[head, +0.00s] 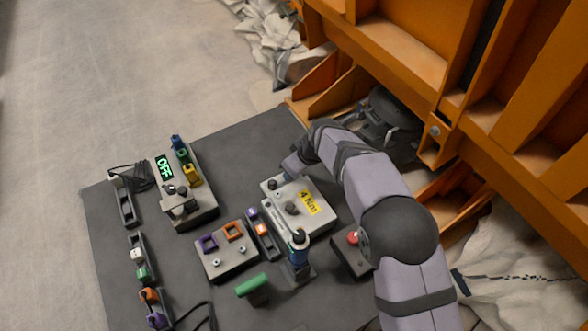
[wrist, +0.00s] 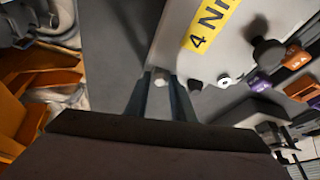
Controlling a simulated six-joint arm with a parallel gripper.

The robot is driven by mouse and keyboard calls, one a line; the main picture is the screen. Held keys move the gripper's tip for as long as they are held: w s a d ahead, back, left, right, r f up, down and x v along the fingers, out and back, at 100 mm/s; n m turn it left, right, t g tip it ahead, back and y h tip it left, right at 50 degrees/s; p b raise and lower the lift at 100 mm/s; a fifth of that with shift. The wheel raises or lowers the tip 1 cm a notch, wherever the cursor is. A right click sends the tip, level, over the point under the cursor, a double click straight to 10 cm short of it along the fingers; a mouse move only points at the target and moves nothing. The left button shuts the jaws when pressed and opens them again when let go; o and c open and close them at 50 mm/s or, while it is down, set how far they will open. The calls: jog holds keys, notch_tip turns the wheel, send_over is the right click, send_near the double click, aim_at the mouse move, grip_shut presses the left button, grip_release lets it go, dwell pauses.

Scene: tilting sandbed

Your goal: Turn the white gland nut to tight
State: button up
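The grey box (head: 322,217) with a yellow "4 Nm" label stands on the dark mat; it also shows in the wrist view (wrist: 172,45). A small white piece (wrist: 161,79), which looks like the white gland nut, is at the box's edge in the wrist view. My gripper (wrist: 160,77) has its two dark fingers on either side of it, with little or no gap. I cannot tell whether they touch it. In the head view my gripper (head: 291,165) is at the far edge of the box, and the nut is hidden there.
A black knob (head: 272,184) and a white ring (wrist: 224,82) are close to my fingers. A panel with a green "OFF" display (head: 165,167) is at the left. A red button box (head: 352,240) sits beside my arm. An orange steel frame (head: 420,70) rises behind the mat (head: 243,150).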

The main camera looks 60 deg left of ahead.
jog(key=shift+m, duration=0.3)
grip_shut()
jog(key=m, duration=0.1)
jog(key=m+t, duration=0.2)
jog(key=m, duration=0.1)
jog(key=shift+s, duration=0.25)
jog(key=m+t+b, duration=0.1)
jog(key=m, duration=0.1)
jog(key=m+b, duration=0.2)
jog(key=m, duration=0.1)
jog(key=shift+s+a+f+m+t+h, duration=0.1)
jog(key=shift+f+m+t+h, duration=0.1)
jog(key=shift+m+t+h, duration=0.15)
jog(key=m, duration=0.1)
jog(key=m+t+h+b, duration=0.1)
jog(key=m, duration=0.1)
jog(key=shift+s+a+r+m, duration=0.1)
jog(key=shift+r+m, duration=0.05)
jog(key=shift+m, duration=0.1)
jog(key=shift+r+m+t+h, duration=0.1)
jog(key=shift+m+t+h, duration=0.3)
jog(key=shift+m, duration=0.9)
jog(key=shift+m+h+p, duration=0.35)
jog(key=shift+m+p, duration=0.1)
jog(key=shift+m, duration=0.05)
jog(key=o, duration=1)
grip_release()
